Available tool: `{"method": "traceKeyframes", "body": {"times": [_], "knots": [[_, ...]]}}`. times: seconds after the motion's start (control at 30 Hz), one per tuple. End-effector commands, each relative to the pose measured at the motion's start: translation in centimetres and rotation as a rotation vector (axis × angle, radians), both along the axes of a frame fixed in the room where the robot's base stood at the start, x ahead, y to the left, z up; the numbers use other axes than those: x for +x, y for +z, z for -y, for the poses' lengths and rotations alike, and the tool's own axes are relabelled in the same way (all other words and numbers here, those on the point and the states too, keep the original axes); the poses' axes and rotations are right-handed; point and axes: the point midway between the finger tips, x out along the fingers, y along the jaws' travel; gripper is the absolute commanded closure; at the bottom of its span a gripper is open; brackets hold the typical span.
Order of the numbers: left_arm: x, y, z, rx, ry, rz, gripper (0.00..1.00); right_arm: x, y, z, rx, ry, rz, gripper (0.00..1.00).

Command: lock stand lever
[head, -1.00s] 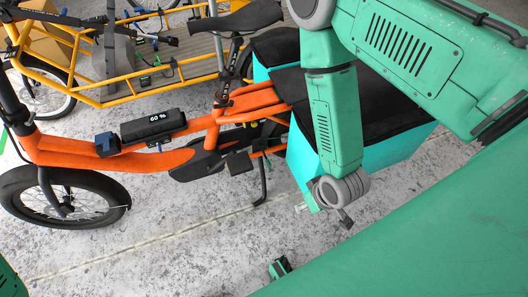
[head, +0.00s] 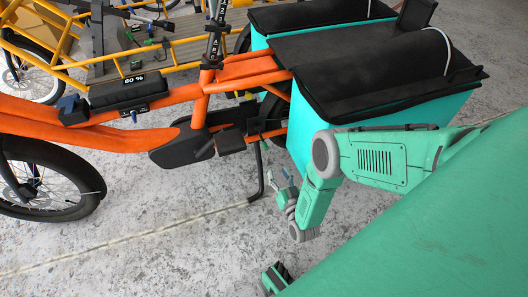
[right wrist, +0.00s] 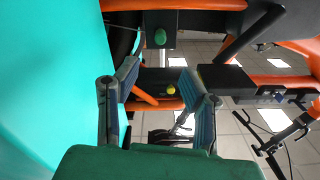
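The orange cargo bike (head: 240,75) stands across the head view. Its black stand leg (head: 261,172) reaches the floor below the frame, behind the pedal. My right gripper (head: 283,180) is open and empty, low beside the bike's rear, just right of the stand leg. In the right wrist view my right gripper (right wrist: 158,72) has its two fingers apart, facing the bike's underside. A green knob (right wrist: 160,37) and a yellow knob (right wrist: 171,89) on dark parts show ahead, between and beyond the fingers. I cannot tell which part is the stand lever.
A turquoise cargo bag (head: 405,105) with a black top hangs at the bike's rear, close above my right arm, and fills the left of the right wrist view (right wrist: 45,90). A yellow cargo bike (head: 75,62) stands behind. The floor (head: 150,240) in front is clear.

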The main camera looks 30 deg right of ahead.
Motion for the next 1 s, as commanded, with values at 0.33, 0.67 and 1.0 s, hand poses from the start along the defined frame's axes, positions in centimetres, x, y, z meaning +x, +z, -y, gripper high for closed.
{"method": "traceKeyframes", "body": {"times": [0.33, 0.67, 1.0], "knots": [[0.0, -2.7, 0.0, 0.000, 0.000, -0.001, 1.00, 7.0, -0.2, 1.6, 0.001, 0.000, 0.001, 0.63], [0.0, -4.6, 0.0, 0.000, 0.000, -0.001, 1.00, 11.7, -0.2, 2.8, 0.000, 0.001, -0.003, 0.63], [0.0, -4.7, 0.0, 0.000, 0.000, -0.001, 1.00, 12.4, 0.1, 2.9, 0.000, 0.001, -0.003, 0.63]]}}
